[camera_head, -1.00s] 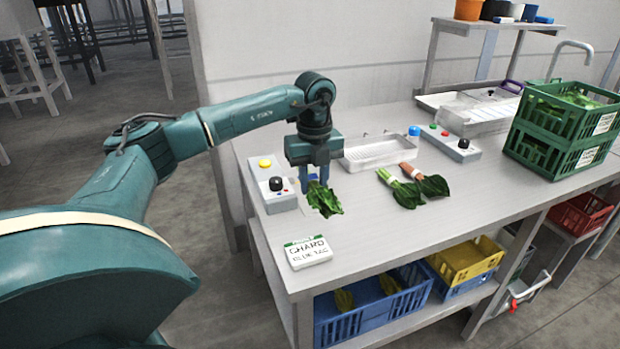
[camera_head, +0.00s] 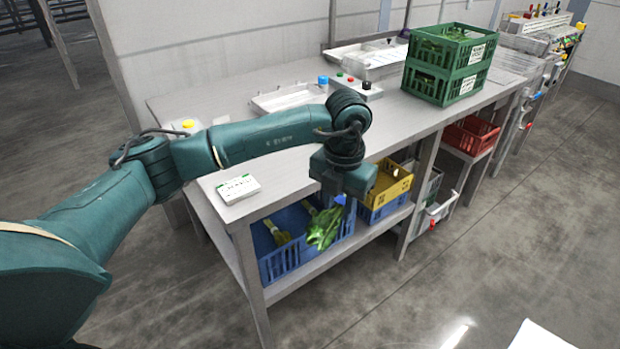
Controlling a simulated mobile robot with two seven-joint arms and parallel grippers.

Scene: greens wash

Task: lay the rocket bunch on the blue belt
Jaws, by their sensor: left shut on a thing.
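My left gripper (camera_head: 335,200) hangs beyond the front edge of the steel table, shut on a leafy green bunch (camera_head: 322,230). The bunch hangs below the jaws, in front of the blue crate on the lower shelf. I cannot tell from its look alone whether it is the rocket. No blue belt can be made out in this view. My right gripper is not in view.
The blue crate (camera_head: 285,262) holds yellowish greens (camera_head: 278,232). A yellow crate (camera_head: 388,190) stands beside it. On the table (camera_head: 205,103) are a label card (camera_head: 238,188), a white tray (camera_head: 285,98) and stacked green crates (camera_head: 438,88). The floor at right is open.

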